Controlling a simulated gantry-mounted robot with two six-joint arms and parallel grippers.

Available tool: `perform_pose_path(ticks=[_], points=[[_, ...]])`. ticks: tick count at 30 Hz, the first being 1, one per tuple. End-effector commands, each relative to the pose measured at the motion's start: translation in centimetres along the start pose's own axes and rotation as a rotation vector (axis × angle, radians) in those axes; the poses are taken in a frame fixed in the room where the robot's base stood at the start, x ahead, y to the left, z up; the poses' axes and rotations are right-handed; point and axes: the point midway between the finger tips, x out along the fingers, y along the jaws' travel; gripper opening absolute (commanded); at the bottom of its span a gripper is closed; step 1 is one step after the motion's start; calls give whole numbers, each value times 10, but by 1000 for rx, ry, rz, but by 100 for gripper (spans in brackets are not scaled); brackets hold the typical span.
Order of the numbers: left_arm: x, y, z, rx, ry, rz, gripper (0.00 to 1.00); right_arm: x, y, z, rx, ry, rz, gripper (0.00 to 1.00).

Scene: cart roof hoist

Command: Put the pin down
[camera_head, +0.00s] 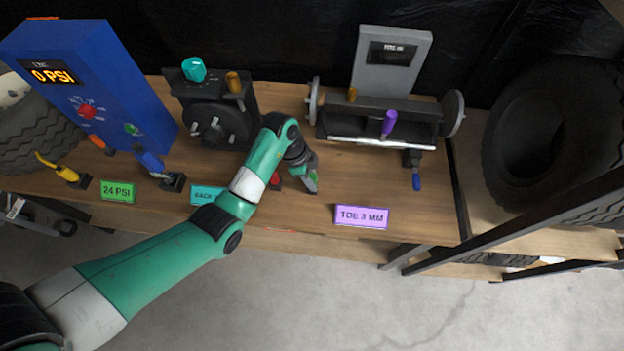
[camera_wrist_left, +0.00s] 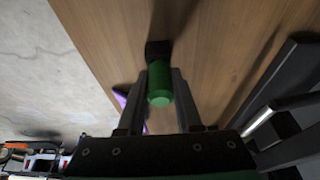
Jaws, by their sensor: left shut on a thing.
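My left gripper (camera_head: 312,186) is low over the wooden bench, between the black hub machine and the purple label. It is shut on the pin, whose green grip (camera_wrist_left: 160,84) shows between the two fingers in the left wrist view. A dark block (camera_wrist_left: 158,49) shows at the far end of the green grip, against the wood. I cannot tell whether the pin touches the bench. In the head view only a little green of the pin (camera_head: 313,176) shows beside the fingers. My right gripper is not in view.
A purple "TOE 3 MM" label (camera_head: 362,216) lies to the right, near the front edge. A toe gauge (camera_head: 390,65) with an axle stands behind. A blue cabinet reading 0 PSI (camera_head: 95,75) and a tire (camera_head: 550,140) flank the scene.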

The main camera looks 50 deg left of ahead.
Motion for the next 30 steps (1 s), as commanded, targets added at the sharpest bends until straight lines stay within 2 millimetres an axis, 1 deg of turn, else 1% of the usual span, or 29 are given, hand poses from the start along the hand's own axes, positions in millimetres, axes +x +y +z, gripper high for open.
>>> perform_pose_path(ticks=[2,3,7,8,16,19,20,23,27,30], points=[[4,0,1,0,0,0,0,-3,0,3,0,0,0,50],[3,0,1,0,0,0,37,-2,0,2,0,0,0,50],[3,0,1,0,0,0,60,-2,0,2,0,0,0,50],[3,0,1,0,0,0,63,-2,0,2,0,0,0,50],[2,0,0,0,0,0,63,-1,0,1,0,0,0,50],[-6,0,-1,0,0,-1,63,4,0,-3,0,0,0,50],[-11,0,-1,0,1,-2,63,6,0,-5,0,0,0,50],[-32,-1,-2,-1,1,-3,63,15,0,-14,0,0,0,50],[-69,-1,-3,-1,2,-4,63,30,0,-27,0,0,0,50],[-92,-1,-2,-1,1,-3,63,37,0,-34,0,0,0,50]])
